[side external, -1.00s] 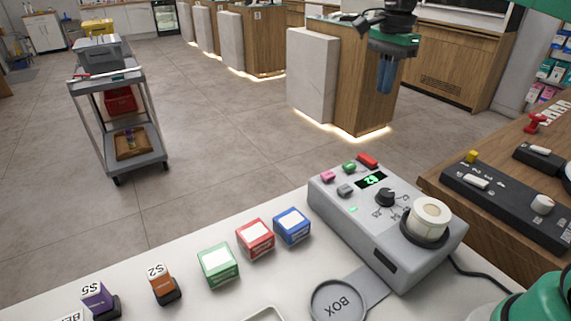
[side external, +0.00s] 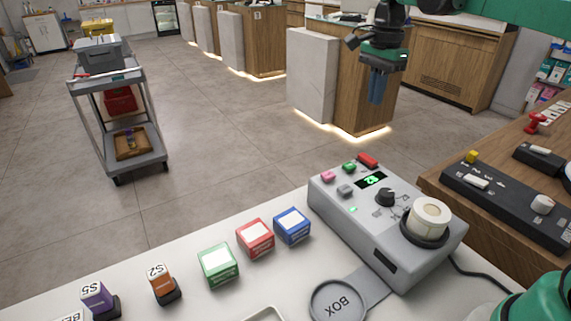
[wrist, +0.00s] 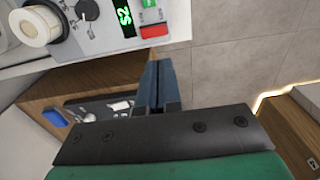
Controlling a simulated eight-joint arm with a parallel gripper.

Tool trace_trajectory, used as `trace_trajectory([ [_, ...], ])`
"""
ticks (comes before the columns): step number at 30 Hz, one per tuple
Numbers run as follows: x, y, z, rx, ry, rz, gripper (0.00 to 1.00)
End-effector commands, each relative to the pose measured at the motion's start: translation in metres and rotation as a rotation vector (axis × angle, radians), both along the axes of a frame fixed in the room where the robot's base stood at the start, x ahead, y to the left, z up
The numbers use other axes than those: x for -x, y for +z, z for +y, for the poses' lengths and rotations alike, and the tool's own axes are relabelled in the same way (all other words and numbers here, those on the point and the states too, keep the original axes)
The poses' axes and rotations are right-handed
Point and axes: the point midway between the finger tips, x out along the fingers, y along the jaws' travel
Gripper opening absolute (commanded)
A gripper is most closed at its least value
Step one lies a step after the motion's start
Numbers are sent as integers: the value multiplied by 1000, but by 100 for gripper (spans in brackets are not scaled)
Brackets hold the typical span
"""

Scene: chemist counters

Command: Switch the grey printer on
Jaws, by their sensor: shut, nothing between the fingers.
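The grey printer (side external: 335,205) stands at the right end of the white counter. Its top carries a cream label roll (side external: 430,217), a black knob (side external: 385,197), and a dark display (side external: 371,180) with lit green characters. Pink (side external: 328,176), green (side external: 349,167), grey (side external: 345,190) and red (side external: 367,160) controls sit near its far end. The wrist view shows the red control (wrist: 154,30) and the display (wrist: 124,16) close up. My gripper (side external: 377,98) is shut and empty, in the air beyond the printer's far end. Its fingers (wrist: 157,72) point towards the printer side in the wrist view.
Green (side external: 218,264), red (side external: 255,238) and blue (side external: 292,225) boxes stand left of the printer. A round plate marked BOX (side external: 338,302) lies in front. A black panel (side external: 508,203) sits on the wooden counter at right. Open floor lies beyond the counter.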

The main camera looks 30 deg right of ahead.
Motion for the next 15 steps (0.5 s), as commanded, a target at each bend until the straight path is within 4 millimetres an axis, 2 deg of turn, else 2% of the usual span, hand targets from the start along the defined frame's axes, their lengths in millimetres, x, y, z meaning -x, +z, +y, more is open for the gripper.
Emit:
trace_trajectory([
  [9, -1, -63, 0, 0, 0, 0, 0],
  [15, -1, -96, 0, 0, 0, -1, 0],
])
